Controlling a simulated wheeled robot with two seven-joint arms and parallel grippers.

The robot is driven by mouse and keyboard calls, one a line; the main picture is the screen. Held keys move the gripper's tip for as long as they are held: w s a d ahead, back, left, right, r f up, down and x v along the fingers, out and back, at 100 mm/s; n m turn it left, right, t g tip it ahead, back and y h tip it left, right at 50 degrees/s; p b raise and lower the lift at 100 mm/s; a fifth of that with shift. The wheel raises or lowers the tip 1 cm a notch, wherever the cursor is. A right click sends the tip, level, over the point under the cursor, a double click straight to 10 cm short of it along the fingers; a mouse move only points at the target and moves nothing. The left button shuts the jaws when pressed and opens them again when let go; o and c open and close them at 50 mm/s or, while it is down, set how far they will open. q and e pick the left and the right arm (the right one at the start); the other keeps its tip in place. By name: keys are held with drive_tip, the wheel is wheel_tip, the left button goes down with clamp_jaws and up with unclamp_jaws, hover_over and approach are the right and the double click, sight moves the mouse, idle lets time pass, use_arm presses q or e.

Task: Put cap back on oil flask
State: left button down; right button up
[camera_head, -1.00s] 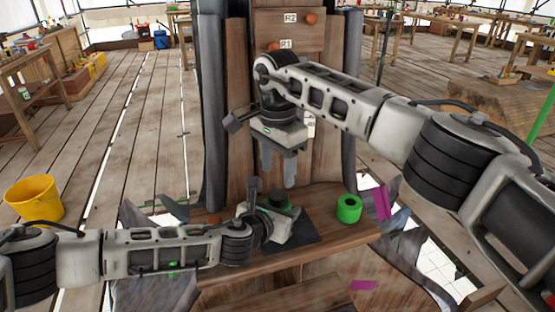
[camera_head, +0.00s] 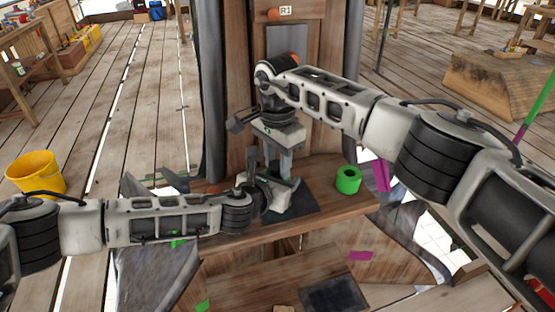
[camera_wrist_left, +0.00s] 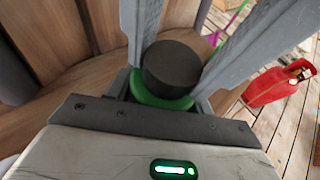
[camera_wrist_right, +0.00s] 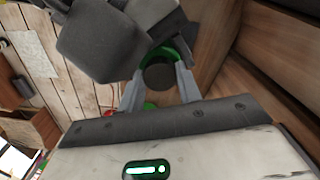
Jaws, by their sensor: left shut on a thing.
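A black cylinder (camera_wrist_left: 172,66) sits on a wider green part (camera_wrist_left: 160,97) in the left wrist view. I cannot tell whether they are flask and cap. My left gripper (camera_head: 276,192) is low over the bench, shut on this green-and-black piece. My right gripper (camera_head: 280,176) points down from above, its fingers on either side of the black cylinder. In the right wrist view the black top (camera_wrist_right: 159,76) lies between its fingertips; contact is unclear. A separate green, round, hollow piece (camera_head: 348,180) stands on the bench to the right, its dark opening showing.
The wooden bench (camera_head: 335,208) carries a dark flat mat (camera_head: 303,212) under the grippers. A wooden panel with dark posts rises close behind. A yellow bucket (camera_head: 35,173) stands on the floor at left. A red can (camera_wrist_left: 280,83) shows in the left wrist view.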

use_arm(q)
drive_tip(key=shift+d, duration=0.1)
use_arm(e)
drive_tip(key=m, duration=0.3)
drive_tip(key=o, duration=1.1)
use_arm(q)
drive_tip(key=shift+a, duration=0.2)
use_arm(e)
drive_tip(key=shift+a, duration=0.1)
drive_tip(key=shift+r, duration=2.3)
use_arm(q)
drive_tip(key=shift+d, duration=0.1)
